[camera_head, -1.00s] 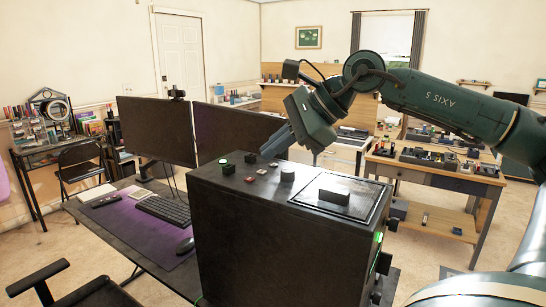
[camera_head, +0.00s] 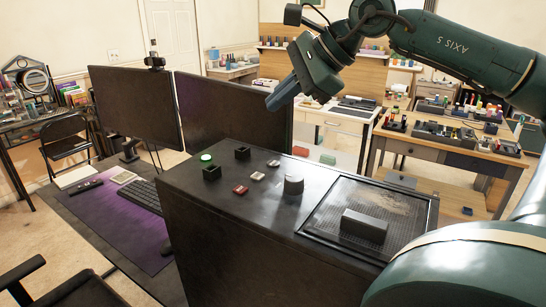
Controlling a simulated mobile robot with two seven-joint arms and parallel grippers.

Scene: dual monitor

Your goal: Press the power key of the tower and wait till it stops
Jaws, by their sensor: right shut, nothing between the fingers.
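The black tower (camera_head: 215,215) stands at the front middle, and its top panel is in full view. A glowing green power key (camera_head: 206,157) shows near the panel's left end, beside a dark square housing (camera_head: 212,173); a second dark square housing (camera_head: 242,153) is a little behind. My right gripper (camera_head: 272,104) is shut and empty. In the picture it appears above and behind the panel, in front of the right monitor, apart from the key. My left gripper is not in view.
Two monitors (camera_head: 135,107) stand behind and left. A workbench (camera_head: 445,165) is at the right.

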